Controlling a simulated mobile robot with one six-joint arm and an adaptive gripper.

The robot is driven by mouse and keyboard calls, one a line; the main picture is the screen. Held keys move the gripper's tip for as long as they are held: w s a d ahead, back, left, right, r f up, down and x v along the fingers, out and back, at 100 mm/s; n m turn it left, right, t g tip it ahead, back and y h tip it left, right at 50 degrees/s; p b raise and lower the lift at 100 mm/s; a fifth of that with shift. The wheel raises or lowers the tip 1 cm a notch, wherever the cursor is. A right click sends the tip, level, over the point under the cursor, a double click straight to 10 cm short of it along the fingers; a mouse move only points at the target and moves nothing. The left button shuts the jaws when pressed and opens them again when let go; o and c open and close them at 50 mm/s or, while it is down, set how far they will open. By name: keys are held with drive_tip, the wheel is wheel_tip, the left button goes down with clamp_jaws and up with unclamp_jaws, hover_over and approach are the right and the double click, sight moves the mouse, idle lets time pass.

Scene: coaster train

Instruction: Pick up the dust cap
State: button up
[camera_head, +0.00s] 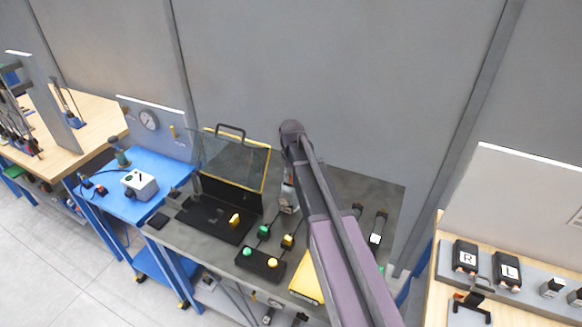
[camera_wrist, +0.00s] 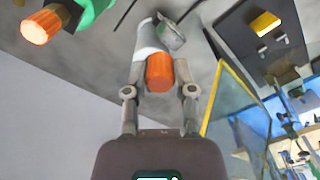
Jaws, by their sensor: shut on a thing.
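The dust cap appears to be the short orange cylinder (camera_wrist: 160,73) in the wrist view. My gripper (camera_wrist: 159,62) is shut on it, one finger on each side. A grey and white body (camera_wrist: 150,36) shows right behind the cap; I cannot tell whether the two are joined. In the head view my gripper (camera_head: 288,187) is over the grey bench, right of the open black case, and the cap cannot be made out there. A second orange piece (camera_wrist: 42,27) sits by a green part at the wrist view's upper left.
The black case (camera_head: 212,218) has a raised clear lid (camera_head: 235,160) with a yellow edge, close left of my gripper. A black box with green and yellow knobs (camera_head: 259,263) stands at the front. A grey wall (camera_head: 330,70) rises behind the bench (camera_head: 185,240).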

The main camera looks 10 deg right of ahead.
drive_tip(key=s, duration=0.9)
drive_tip(key=shift+a+r+p, duration=0.3)
drive_tip(key=shift+a+r, duration=0.1)
drive_tip(key=shift+a, duration=0.05)
drive_tip(key=shift+w, duration=0.1)
